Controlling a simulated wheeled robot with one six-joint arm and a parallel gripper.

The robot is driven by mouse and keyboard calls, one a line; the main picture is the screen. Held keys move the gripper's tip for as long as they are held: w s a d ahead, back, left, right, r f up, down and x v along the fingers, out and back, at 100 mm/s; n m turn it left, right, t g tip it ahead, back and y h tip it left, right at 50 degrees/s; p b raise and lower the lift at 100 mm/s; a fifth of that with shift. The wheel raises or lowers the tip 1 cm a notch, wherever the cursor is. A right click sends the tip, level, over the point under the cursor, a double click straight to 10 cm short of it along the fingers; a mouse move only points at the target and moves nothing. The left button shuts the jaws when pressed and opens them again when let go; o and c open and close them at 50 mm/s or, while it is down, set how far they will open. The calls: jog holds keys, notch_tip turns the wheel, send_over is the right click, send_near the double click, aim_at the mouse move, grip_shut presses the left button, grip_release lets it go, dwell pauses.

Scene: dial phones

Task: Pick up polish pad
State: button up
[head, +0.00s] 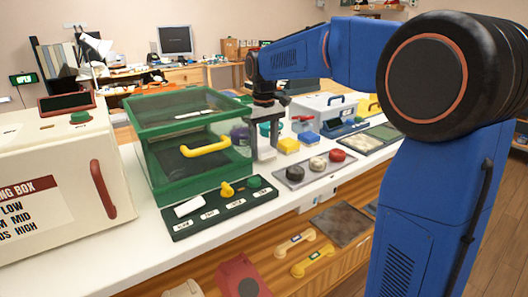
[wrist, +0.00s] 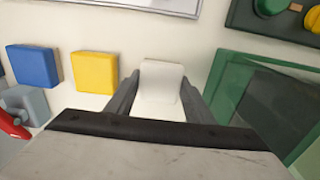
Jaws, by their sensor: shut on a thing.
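A white pad (wrist: 161,78) sits between the two fingers of my gripper (wrist: 158,92) in the wrist view, and the gripper is shut on it. A yellow pad (wrist: 95,72) and a blue pad (wrist: 34,66) lie to its left on the counter. In the head view my gripper (head: 264,143) points down at the counter, just right of the green glass case; the white pad is hard to make out there. The yellow pad (head: 289,146) and blue pad (head: 309,138) are to the gripper's right. I cannot tell whether the white pad still touches the counter.
The green case (head: 160,165) with a yellow handle stands close on the gripper's left. A dark panel with knobs (head: 220,208) and a grey tray with round pads (head: 315,169) lie in front. A white box (head: 322,108) stands behind.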

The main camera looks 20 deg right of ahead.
aim_at(265, 148)
notch_tip(265, 148, up, 10)
dwell(0.5)
jog(key=shift+f, duration=0.1)
jog(key=shift+o, duration=0.8)
jog(key=shift+c, duration=0.2)
jog(key=shift+d, duration=0.15)
